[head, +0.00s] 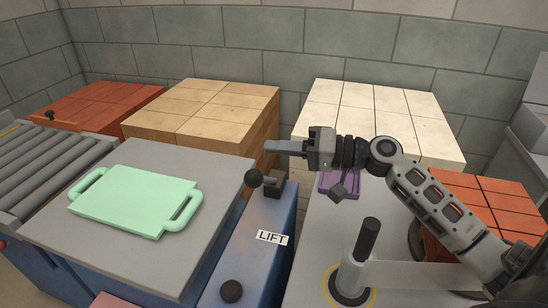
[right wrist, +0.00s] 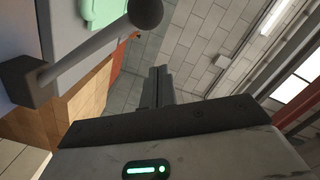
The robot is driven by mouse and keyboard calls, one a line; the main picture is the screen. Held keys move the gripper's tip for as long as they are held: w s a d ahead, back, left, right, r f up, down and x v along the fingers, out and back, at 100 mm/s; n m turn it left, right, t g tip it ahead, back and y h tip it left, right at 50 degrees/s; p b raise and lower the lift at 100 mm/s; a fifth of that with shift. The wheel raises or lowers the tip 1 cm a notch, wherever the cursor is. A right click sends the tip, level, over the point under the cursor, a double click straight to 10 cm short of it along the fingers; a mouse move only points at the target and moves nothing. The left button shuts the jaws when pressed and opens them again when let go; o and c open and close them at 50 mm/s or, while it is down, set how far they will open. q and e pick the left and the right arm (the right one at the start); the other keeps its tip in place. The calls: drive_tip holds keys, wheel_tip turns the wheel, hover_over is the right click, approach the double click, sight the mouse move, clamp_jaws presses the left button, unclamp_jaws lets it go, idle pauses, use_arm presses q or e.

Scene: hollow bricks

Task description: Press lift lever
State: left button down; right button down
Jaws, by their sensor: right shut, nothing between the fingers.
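The lift lever has a black ball knob (head: 254,178) on a short rod from a dark block (head: 273,184). It is mounted on a blue housing (head: 252,262) with a white LIFT label (head: 272,238). In the right wrist view the knob (right wrist: 145,12), grey rod (right wrist: 85,45) and block show at the upper left. My right gripper (head: 268,146) is shut and empty, fingers pointing left. In the head view its tips are just above the knob in the picture, apart from it. The shut fingers (right wrist: 157,85) also show in the right wrist view. My left gripper is out of view.
A mint green tray with two handles (head: 135,201) lies on a grey platform (head: 185,160) left of the lever. A second black ball (head: 232,291) sits nearer on the housing. Brick stacks, tan (head: 200,105) and cream (head: 375,98), stand behind.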

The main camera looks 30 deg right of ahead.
sight(265, 180)
use_arm(q)
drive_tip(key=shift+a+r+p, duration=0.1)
drive_tip(key=shift+p, duration=0.2)
use_arm(e)
drive_tip(key=shift+s+a+f, duration=0.45)
drive_tip(key=shift+a+f, duration=0.05)
drive_tip(key=shift+a, duration=0.1)
drive_tip(key=shift+s+a+f, duration=0.4)
drive_tip(key=shift+a+f, duration=0.1)
drive_tip(key=shift+a, duration=0.1)
